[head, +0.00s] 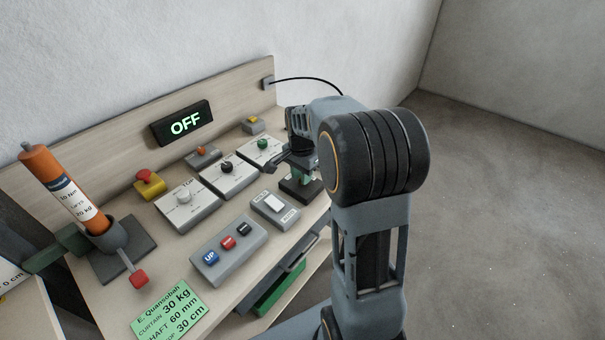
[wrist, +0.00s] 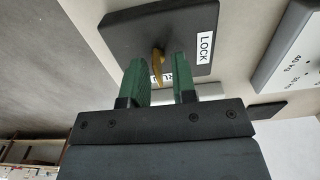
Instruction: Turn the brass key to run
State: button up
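The brass key (wrist: 157,64) stands in a dark switch plate (wrist: 120,28) in the wrist view. A white LOCK label (wrist: 206,48) is beside it, and another label, mostly hidden, shows just behind the key. My gripper (wrist: 160,70) has two green fingers, one on each side of the key, with visible gaps. It is open and not closed on the key. In the head view my gripper (head: 297,174) is over the dark plate (head: 306,190) at the right of the bench, and the key is hidden there.
A display (head: 182,124) on the back board reads OFF. Left of my gripper are dial boxes (head: 230,177), a red mushroom button (head: 148,182), a rocker switch (head: 273,206) and a button box (head: 229,247). An orange tube (head: 62,187) stands far left. Floor right of the bench is clear.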

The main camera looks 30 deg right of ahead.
jog(key=shift+o, duration=0.4)
notch_tip(320, 180, up, 14)
jog(key=p, duration=0.1)
dwell(0.3)
jog(key=shift+f, duration=0.1)
dwell(0.4)
jog(key=s+a+f+n+t+p, duration=0.1)
jog(key=s+a+f+n, duration=0.1)
jog(key=s+a+n, duration=0.2)
jog(key=s+a+f+n+t+p, duration=0.1)
jog(key=s+a+f+n+t, duration=0.1)
jog(key=s+a+n, duration=0.3)
jog(key=s+f+n, duration=0.1)
jog(key=s+n, duration=0.3)
jog(key=s, duration=0.3)
jog(key=shift+s+a+t, duration=0.15)
jog(key=shift+s+t, duration=0.15)
